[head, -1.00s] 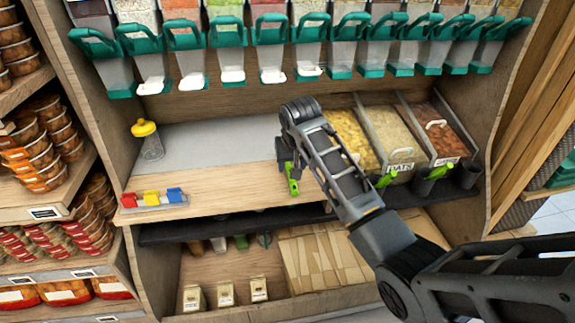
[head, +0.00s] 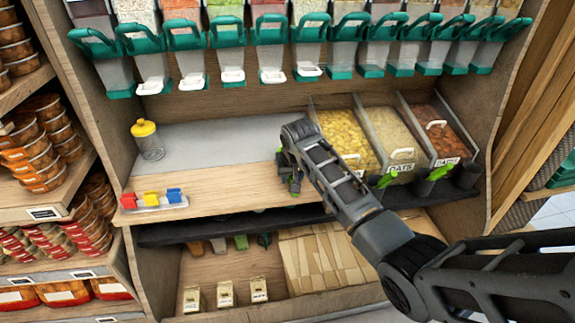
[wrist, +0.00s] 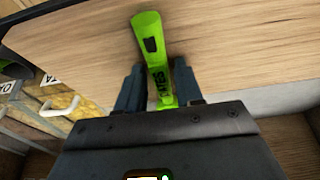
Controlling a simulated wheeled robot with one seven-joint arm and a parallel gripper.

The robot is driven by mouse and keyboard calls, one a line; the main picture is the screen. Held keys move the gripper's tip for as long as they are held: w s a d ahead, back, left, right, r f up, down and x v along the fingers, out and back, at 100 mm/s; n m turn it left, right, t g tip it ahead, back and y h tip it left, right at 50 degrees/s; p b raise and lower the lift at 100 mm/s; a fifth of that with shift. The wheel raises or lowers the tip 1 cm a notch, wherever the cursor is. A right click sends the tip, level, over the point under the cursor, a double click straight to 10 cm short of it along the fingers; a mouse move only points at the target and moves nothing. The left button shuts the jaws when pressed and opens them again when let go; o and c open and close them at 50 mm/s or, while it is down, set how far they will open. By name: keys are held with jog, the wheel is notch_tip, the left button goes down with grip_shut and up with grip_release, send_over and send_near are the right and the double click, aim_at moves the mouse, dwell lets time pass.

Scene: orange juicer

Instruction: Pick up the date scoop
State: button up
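The date scoop (wrist: 153,50) is bright green with dark lettering that reads DATES. In the wrist view it lies lengthwise between the two dark fingers of my gripper (wrist: 158,85), over the wooden counter. The fingers stand on either side of its lettered part, very close to it. I cannot tell whether they press on it or leave a small gap. In the head view my gripper (head: 291,182) is low over the front of the counter, and it hides most of the scoop.
Bins of dried food (head: 393,140) stand right of my arm, with other green scoops (head: 438,173) in dark holders before them. A yellow-capped jar (head: 148,142) and a rack of coloured clips (head: 155,199) stand on the left. The counter between is clear.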

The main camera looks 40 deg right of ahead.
grip_shut()
jog(key=shift+r, duration=0.15)
